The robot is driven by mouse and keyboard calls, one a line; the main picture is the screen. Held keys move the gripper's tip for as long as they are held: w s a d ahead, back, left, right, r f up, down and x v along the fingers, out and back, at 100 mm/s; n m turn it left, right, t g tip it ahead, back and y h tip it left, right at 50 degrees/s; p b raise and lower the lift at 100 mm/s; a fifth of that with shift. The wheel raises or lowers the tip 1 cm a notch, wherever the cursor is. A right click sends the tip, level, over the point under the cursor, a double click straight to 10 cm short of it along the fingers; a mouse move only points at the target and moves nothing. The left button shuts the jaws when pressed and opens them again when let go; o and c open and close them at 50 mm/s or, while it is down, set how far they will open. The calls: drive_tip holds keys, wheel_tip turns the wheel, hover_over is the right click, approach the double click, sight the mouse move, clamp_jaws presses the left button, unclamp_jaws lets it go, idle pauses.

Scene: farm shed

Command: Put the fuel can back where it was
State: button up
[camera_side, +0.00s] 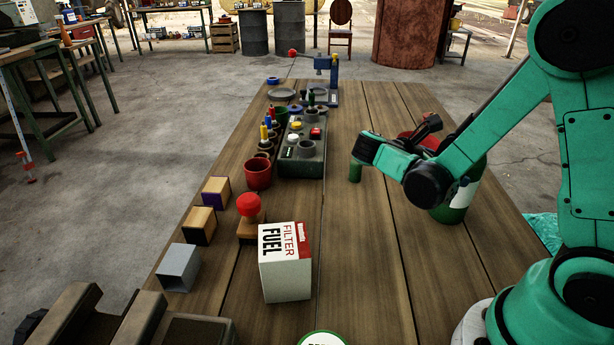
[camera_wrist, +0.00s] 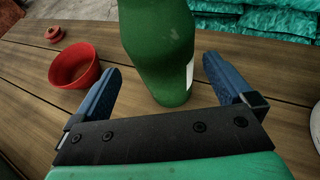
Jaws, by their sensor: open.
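A dark green can with a white label, the likely fuel can (camera_side: 455,208), stands upright on the right part of the plank table, partly hidden behind my arm. In the wrist view the green can (camera_wrist: 165,45) rises between my fingers, its label at its right edge and its top cut off by the frame. My gripper (camera_wrist: 160,78) is open, with one blue finger to each side of the can and a visible gap on both sides. In the side view my wrist hides much of the fingers and the can's upper part.
A red bowl (camera_wrist: 75,66) stands left of the can in the wrist view. A white FILTER FUEL box (camera_side: 285,262), a red-topped stamp (camera_side: 249,207), small blocks and a dark grey tray (camera_side: 302,165) occupy the table's left and middle. Teal bags (camera_wrist: 275,20) lie beyond its edge.

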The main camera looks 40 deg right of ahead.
drive_tip(key=w+a+r+m+t+y, duration=0.1)
drive_tip(key=a+m+t+y, duration=0.4)
drive_tip(key=a+m+y, duration=0.1)
drive_tip(key=w+a+r+m+t+y, duration=0.2)
drive_tip(key=a+m+t+y, duration=0.4)
drive_tip(key=a+m, duration=0.2)
drive_tip(key=shift+a+r+t+y, duration=0.3)
drive_tip(key=shift+a, duration=0.35)
